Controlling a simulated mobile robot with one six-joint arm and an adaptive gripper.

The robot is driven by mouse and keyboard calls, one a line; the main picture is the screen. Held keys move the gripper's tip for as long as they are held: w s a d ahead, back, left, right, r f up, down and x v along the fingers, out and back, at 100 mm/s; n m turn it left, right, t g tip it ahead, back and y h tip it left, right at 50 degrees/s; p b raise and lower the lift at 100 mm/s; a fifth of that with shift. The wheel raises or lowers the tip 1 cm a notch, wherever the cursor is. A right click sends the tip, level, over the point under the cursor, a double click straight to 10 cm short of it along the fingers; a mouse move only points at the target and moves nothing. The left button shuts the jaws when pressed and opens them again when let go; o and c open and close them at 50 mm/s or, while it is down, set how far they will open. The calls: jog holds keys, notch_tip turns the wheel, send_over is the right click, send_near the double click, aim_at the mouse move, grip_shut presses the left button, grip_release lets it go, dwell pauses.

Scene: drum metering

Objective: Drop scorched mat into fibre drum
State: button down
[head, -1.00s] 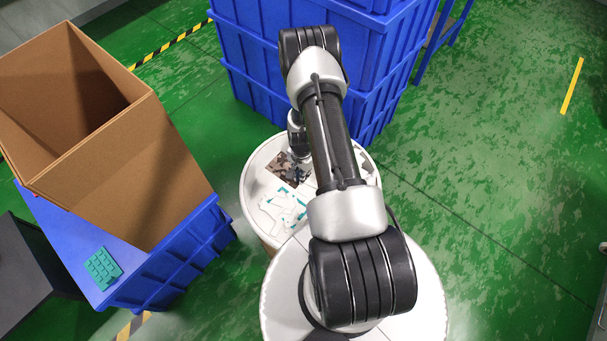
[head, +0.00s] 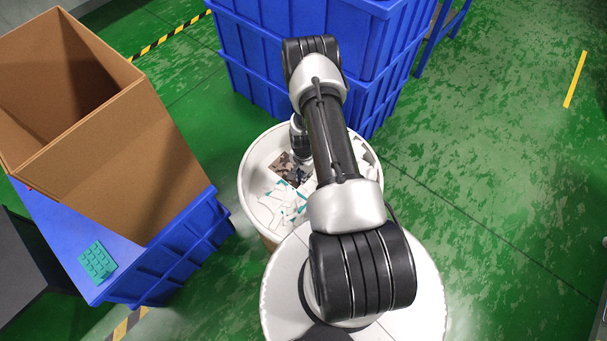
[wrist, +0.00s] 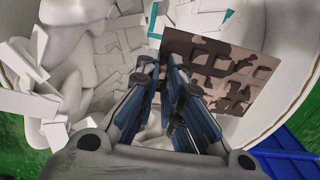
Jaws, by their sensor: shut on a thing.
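The scorched mat (wrist: 225,78) is a flat, pinkish-brown piece with dark blotches and raised blocks. In the wrist view it extends up and right from my fingertips; in the head view (head: 284,168) it shows left of my arm. My gripper (wrist: 168,66) is shut on its near left edge. The fibre drum (head: 247,203) is a round, white-lined container with a brown outer side, and the mat is within its opening. White scraps (wrist: 75,72) with some teal strips lie under the mat. My arm covers part of the drum in the head view.
A tall open cardboard box (head: 150,165) stands on a blue crate (head: 190,250) at left, with a teal block mat (head: 97,260) beside it. Stacked blue crates (head: 252,70) stand behind the drum.

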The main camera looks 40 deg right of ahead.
jog(key=c, duration=1.7)
grip_release()
jog(key=shift+o, duration=0.2)
notch_tip(320, 180, up, 12)
